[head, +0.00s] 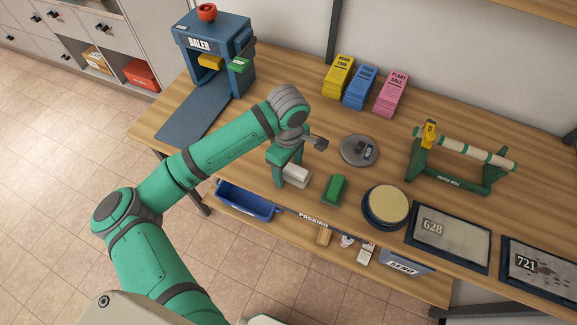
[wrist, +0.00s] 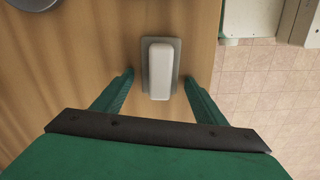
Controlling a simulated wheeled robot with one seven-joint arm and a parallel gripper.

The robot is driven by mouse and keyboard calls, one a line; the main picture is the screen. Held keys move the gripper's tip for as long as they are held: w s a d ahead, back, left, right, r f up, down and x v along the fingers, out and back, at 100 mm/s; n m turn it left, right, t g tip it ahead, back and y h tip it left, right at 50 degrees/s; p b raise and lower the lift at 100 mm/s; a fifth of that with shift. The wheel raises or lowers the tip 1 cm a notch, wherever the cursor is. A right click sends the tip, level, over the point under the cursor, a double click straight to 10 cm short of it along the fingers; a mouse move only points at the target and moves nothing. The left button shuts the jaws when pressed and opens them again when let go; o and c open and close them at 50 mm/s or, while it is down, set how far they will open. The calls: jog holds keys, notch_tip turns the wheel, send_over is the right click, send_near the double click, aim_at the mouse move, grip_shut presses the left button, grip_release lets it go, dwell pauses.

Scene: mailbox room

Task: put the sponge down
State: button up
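A white rounded block, which looks like the sponge (head: 297,172), lies flat on a small grey plate (head: 296,184) near the front edge of the wooden table. In the wrist view the sponge (wrist: 159,72) and its grey plate (wrist: 176,62) show between my fingers. My gripper (head: 287,178) points down over it. The gripper is also in the wrist view (wrist: 159,77), open, with a finger on each side and a visible gap between each finger and the block. It holds nothing. In the head view my gripper hides part of the block's left side.
A green block (head: 335,189) and a round beige pad in a dark dish (head: 387,206) lie to the right. A grey round lid (head: 359,151) is behind. Boards 628 (head: 448,236) and 721 (head: 541,270) lie farther right. A baler (head: 213,45) stands back left.

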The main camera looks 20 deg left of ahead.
aim_at(288, 165)
jog(key=shift+r, duration=0.1)
notch_tip(288, 165, up, 12)
dwell(0.5)
jog(key=shift+a, duration=0.1)
dwell(0.4)
